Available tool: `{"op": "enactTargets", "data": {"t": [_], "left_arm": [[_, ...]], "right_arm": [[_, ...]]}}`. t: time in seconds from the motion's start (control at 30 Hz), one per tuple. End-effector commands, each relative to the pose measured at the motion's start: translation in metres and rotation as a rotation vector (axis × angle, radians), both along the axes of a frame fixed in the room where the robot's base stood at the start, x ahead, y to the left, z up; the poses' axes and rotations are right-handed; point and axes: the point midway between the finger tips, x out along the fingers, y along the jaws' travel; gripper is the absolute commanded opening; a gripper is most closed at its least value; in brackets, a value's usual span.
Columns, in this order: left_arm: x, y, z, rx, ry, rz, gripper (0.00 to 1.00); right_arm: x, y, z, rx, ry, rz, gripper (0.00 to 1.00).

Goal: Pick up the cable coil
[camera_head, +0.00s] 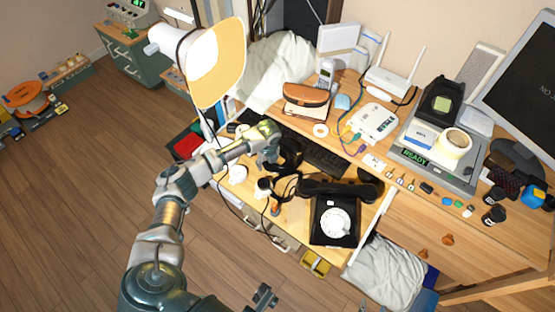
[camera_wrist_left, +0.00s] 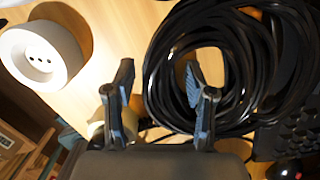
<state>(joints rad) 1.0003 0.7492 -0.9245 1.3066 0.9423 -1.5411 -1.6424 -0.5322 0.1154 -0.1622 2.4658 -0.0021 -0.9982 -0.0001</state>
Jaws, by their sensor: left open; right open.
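The black cable coil (camera_wrist_left: 248,62) fills the upper right of the left wrist view; in the head view the coil (camera_head: 291,148) is partly hidden by my left gripper (camera_head: 270,160). In the wrist view my left gripper (camera_wrist_left: 155,92) is open, with nothing gripped. Its right fingertip overlaps the coil's opening and its left fingertip is outside the ring, so the coil's left strands appear between them. I cannot tell whether the fingers touch the coil. My right gripper (camera_head: 264,297) is open and empty at the bottom of the head view, away from the desk.
A white round socket block (camera_wrist_left: 40,55) lies left of the gripper. A keyboard (camera_head: 322,158) is right of the coil, and a black dial phone (camera_head: 335,220) stands nearer the front. A desk lamp (camera_head: 210,60) and its cable hang near my left arm.

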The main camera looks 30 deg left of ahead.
Motion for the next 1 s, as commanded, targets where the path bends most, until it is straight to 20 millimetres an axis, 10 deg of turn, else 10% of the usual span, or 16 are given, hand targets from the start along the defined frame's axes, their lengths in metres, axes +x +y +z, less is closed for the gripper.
{"op": "enactTargets", "data": {"t": [0.07, 0.3, 0.67, 1.0], "left_arm": [[0.0, 0.0, 0.001, 0.0, -0.001, 0.0, 0.55], [0.0, -0.001, 0.001, 0.001, 0.0, 0.0, 0.0], [0.001, -0.001, 0.006, 0.0, -0.003, 0.0, 0.0], [0.002, -0.001, 0.073, -0.001, -0.008, 0.0, 0.0]], "right_arm": [[0.0, 0.0, 0.0, 0.0, 0.001, 0.0, 0.52], [0.001, 0.0, -0.001, -0.001, 0.006, 0.0, 0.52], [0.0, -0.001, 0.0, -0.003, 0.012, -0.001, 0.52], [-0.061, -0.022, -0.015, -0.077, 0.324, -0.017, 0.52]]}}
